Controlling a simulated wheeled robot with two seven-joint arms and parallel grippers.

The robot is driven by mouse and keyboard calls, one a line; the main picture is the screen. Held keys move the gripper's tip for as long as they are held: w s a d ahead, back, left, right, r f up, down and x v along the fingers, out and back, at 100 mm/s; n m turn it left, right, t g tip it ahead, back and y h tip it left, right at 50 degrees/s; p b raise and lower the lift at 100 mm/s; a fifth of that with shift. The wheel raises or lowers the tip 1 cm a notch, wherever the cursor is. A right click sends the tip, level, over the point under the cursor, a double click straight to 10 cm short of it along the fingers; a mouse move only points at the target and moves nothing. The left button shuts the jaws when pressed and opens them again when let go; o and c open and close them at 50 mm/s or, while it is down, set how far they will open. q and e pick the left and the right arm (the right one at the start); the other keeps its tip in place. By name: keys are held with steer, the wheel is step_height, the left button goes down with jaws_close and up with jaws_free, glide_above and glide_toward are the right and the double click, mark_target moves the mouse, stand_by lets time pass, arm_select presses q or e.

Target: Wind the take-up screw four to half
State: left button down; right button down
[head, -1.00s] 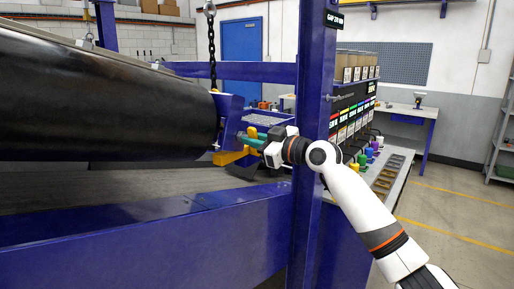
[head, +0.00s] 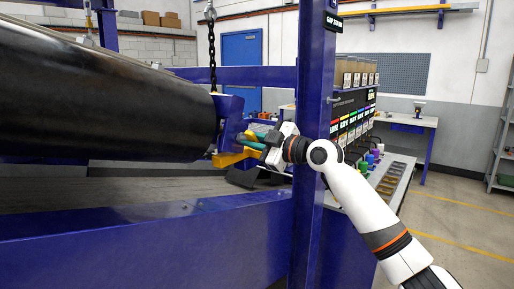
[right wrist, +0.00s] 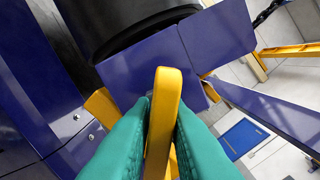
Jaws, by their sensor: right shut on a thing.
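A yellow handle bar (right wrist: 163,112), which I take to belong to the take-up screw, stands between the two teal fingers of my right gripper (right wrist: 160,125) in the right wrist view. The fingers close on it from both sides. In the head view the right gripper (head: 246,141) is at the end of the big black drum (head: 110,100), beside a blue end plate (head: 230,108). A yellow part (head: 230,159) shows just below the fingers. The screw thread is hidden. My left gripper is not in view.
A chain (head: 212,55) hangs above the end plate. A blue beam (head: 150,240) runs below. A bench with coloured items (head: 370,160) stands behind.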

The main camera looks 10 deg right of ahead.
steer(key=shift+n, duration=1.1)
steer(key=shift+f+n+b, duration=0.1)
steer(key=shift+n+b, duration=0.45)
steer(key=shift+n, duration=0.35)
steer(key=n, duration=0.3)
steer(key=n+b, duration=0.1)
steer(key=n, duration=0.1)
steer(key=shift+n, duration=0.4)
steer(key=c, duration=1.3)
jaws_free()
